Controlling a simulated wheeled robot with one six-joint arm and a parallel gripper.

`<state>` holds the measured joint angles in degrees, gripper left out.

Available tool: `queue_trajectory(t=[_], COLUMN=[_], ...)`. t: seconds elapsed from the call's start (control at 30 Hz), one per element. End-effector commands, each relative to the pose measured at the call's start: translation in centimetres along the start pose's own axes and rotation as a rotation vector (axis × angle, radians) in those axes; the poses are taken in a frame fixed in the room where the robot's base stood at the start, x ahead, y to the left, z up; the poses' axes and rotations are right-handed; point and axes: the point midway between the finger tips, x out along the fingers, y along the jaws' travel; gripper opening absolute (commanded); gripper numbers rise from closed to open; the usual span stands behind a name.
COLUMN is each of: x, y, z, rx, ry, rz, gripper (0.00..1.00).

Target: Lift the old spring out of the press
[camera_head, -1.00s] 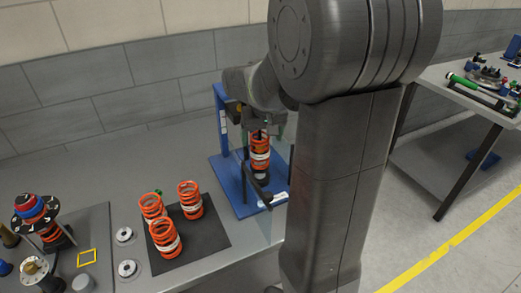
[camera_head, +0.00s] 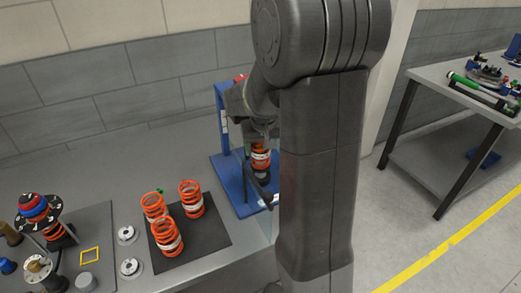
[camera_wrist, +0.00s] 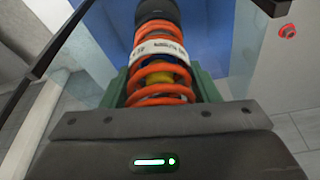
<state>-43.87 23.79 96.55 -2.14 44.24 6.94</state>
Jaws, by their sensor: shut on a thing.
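The old spring (camera_head: 261,158) is an orange coil with a white band. It stands in the blue press (camera_head: 229,172) at the back of the bench. My gripper (camera_head: 262,138) is over its upper part. In the wrist view, the spring (camera_wrist: 158,47) runs between the green finger pads of my gripper (camera_wrist: 160,88), which is shut on it. A yellow part shows inside the coils, and a dark seat (camera_wrist: 157,14) is at the far end. My arm hides part of the press in the head view.
Several orange springs (camera_head: 165,237) stand on a black mat (camera_head: 205,240) left of the press. A spring assembly (camera_head: 40,215) stands at the far left. A dark bar (camera_wrist: 62,40) of the press passes close to the left in the wrist view. A second table (camera_head: 440,82) is at right.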

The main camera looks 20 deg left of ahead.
Motion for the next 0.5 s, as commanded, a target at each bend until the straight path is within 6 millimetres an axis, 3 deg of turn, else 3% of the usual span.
queue_trajectory(t=[0.27,0.5], x=[-0.3,-3.7], y=[0.0,0.0], z=[-0.2,-1.2], rx=[0.000,0.000], ry=[0.003,0.009], rz=[0.000,0.000], gripper=[0.19,0.19])
